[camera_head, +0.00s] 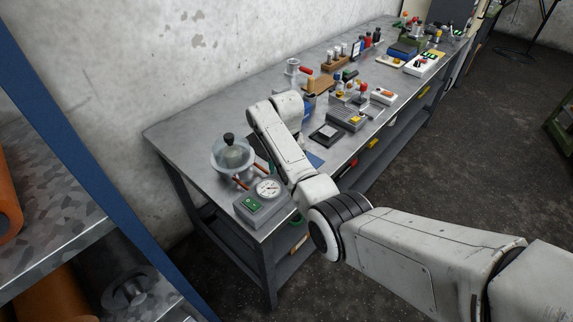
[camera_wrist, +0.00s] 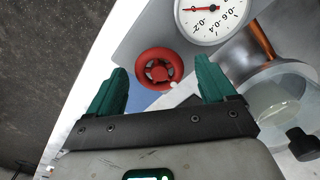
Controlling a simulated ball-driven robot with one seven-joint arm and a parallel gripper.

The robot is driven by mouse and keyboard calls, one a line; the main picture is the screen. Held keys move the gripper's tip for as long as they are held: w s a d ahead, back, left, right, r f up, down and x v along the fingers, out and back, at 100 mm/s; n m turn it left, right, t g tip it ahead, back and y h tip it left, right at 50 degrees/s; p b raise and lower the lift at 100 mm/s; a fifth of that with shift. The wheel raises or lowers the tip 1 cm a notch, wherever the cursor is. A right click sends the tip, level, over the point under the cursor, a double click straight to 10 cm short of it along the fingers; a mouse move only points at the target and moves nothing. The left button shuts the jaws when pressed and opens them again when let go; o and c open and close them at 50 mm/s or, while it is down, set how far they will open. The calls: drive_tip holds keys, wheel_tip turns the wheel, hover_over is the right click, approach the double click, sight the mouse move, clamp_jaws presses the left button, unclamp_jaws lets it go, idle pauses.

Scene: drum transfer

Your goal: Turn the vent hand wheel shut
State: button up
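The red vent hand wheel (camera_wrist: 158,69) shows in the wrist view, between and just beyond the green fingertips of my gripper (camera_wrist: 160,85). The fingers are spread apart, one on each side of the wheel, with visible gaps to it. Beside the wheel is a white round gauge (camera_wrist: 212,14) with a red needle; the gauge also shows in the head view (camera_head: 268,188) on a grey box (camera_head: 262,208) with a green panel.
A clear glass dome with a black knob (camera_head: 231,152) stands left of my arm, with a copper-coloured pipe (camera_wrist: 257,38) near the gauge. Several tools and blocks stand farther along the metal bench (camera_head: 180,128). A blue-edged shelf (camera_head: 75,150) is at left.

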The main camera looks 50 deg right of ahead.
drive_tip(key=shift+r, duration=0.1)
wheel_tip(320, 180, up, 11)
drive_tip(key=b, duration=0.1)
drive_tip(key=shift+f+b, duration=0.2)
drive_tip(key=shift+b, duration=0.15)
idle(0.6)
drive_tip(key=shift+n+t, duration=0.5)
drive_tip(key=shift+n, duration=0.3)
drive_tip(key=s+a+f, duration=0.1)
drive_tip(key=f, duration=0.1)
drive_tip(key=s+a+f, duration=0.1)
drive_tip(key=a+f, duration=0.1)
drive_tip(key=s+a+f, duration=0.1)
drive_tip(key=a+f, duration=0.1)
drive_tip(key=shift+s+f, duration=0.3)
drive_tip(key=s+a+f+n+t, duration=0.2)
drive_tip(key=s+a+n, duration=0.1)
drive_tip(key=s+a, duration=0.55)
drive_tip(key=s+a+f+n+t, duration=0.1)
drive_tip(key=s+a+n+t, duration=0.3)
drive_tip(key=s, duration=0.8)
drive_tip(key=s+f+m+g+b, duration=0.2)
drive_tip(key=s+f+g, duration=0.4)
drive_tip(key=s+f, duration=0.3)
drive_tip(key=shift+s+f+b, duration=0.4)
drive_tip(key=shift+s+b, duration=0.5)
drive_tip(key=shift+s, duration=0.05)
